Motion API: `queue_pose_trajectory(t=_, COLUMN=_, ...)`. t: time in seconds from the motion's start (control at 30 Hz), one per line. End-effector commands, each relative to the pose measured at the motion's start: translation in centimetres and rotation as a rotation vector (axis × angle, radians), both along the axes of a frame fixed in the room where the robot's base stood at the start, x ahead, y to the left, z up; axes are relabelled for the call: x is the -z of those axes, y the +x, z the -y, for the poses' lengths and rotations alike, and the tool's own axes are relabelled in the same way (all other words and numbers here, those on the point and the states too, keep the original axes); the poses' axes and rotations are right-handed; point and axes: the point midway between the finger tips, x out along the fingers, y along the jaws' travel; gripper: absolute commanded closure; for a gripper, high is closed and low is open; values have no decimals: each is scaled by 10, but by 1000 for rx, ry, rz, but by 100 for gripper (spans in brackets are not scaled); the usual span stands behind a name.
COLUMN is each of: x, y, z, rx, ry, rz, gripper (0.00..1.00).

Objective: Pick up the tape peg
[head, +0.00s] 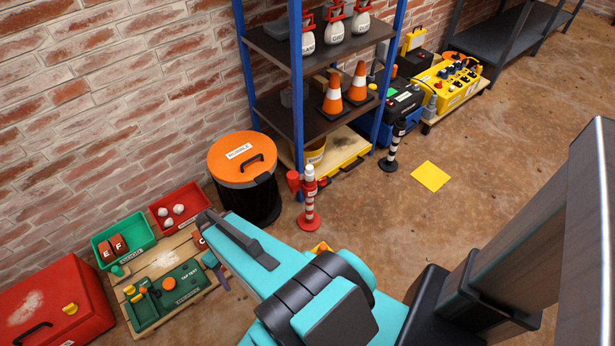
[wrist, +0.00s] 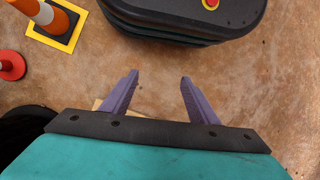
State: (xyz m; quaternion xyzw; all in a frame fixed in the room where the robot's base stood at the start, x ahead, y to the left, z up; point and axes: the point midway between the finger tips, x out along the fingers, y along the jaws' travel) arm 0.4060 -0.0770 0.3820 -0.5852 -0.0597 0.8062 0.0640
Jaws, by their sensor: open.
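I cannot tell for sure which thing is the tape peg. Two upright striped posts stand on the floor in the head view: a red-based one with a red and white stem (head: 309,200) and a black-based one with a black and white stem (head: 393,145). A red disc (wrist: 10,66) at the left of the wrist view may be the red post's base. My gripper (wrist: 158,84) is open, its two purple fingers apart over bare floor with nothing between them. In the head view my arm hides most of it; a purple finger shows beside the tray board.
A wooden board with a green tray (head: 150,312), a green bin (head: 122,238), a red bin (head: 180,208) and a red box (head: 55,305) lie lower left. An orange-lidded drum (head: 243,175) stands by the shelf (head: 275,52). A cone (wrist: 48,20) is upper left in the wrist view.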

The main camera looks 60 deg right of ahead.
Motion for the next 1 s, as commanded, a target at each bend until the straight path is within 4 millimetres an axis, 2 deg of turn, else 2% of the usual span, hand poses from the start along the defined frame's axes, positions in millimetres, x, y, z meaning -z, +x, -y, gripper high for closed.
queue_pose_trajectory(t=0.03, x=5, y=11, z=14, rx=9, ry=10, rz=21, gripper=46)
queue_pose_trajectory(t=0.2, x=-1, y=37, z=56, rx=17, ry=48, rz=91, gripper=46)
queue_pose_trajectory(t=0.5, x=-17, y=69, z=141, rx=19, ry=87, rz=227, gripper=46)
queue_pose_trajectory(t=0.77, x=-38, y=78, z=225, rx=12, ry=90, rz=348, gripper=46)
queue_pose_trajectory(t=1.0, x=-62, y=69, z=305, rx=-5, ry=69, rz=459, gripper=46)
